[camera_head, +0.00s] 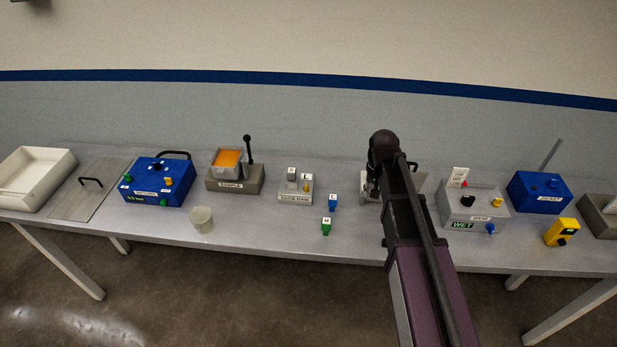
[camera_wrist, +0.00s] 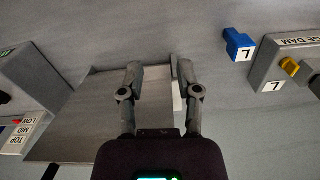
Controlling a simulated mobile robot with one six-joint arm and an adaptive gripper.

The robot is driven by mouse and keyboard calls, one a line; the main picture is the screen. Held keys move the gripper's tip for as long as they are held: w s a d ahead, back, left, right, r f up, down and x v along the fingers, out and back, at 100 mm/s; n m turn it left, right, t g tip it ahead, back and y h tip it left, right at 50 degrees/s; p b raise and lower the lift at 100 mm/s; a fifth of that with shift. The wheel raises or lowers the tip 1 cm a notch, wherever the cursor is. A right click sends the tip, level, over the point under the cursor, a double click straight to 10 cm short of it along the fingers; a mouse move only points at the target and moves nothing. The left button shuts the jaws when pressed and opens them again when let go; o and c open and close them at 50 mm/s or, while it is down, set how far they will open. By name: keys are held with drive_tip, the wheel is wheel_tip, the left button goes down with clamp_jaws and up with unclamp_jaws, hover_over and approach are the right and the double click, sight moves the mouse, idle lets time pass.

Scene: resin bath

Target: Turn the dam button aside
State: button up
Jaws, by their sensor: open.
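The grey edge dam box (camera_head: 296,198) stands mid-table in the head view, with "DAM" on its front. A yellow button (camera_head: 306,184) sits on its top right, beside a grey lettered block (camera_head: 292,176). The box also shows at the right edge of the wrist view (camera_wrist: 268,66), partly cut off, with the yellow button (camera_wrist: 290,66) on it. My gripper (camera_wrist: 158,74) is open and empty, with its fingers apart over a pale flat plate (camera_wrist: 95,100). In the head view my arm hides most of the gripper, which is to the right of the dam box.
A blue lettered block (camera_head: 332,203) and a green block (camera_head: 326,226) stand right of the dam box. The sample box (camera_head: 236,182) with a black lever is to its left. The grey "WET" box (camera_head: 477,207) stands right of my arm.

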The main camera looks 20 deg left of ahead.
drive_tip(key=w+a+r+p, duration=0.3)
drive_tip(key=a+r, duration=0.1)
drive_tip(key=a, duration=0.8)
wheel_tip(320, 180, up, 2)
drive_tip(key=r+n+p, duration=0.1)
drive_tip(key=p, duration=0.2)
hover_over(306, 187)
drive_tip(key=w, duration=0.1)
drive_tip(key=shift+w+a+f, duration=0.15)
drive_tip(key=shift+f, duration=0.1)
drive_tip(key=shift+f+b, duration=0.2)
drive_tip(key=shift+b, duration=0.15)
wheel_tip(306, 187, down, 13)
drive_tip(key=b, duration=1.3)
drive_tip(key=shift+f, duration=0.2)
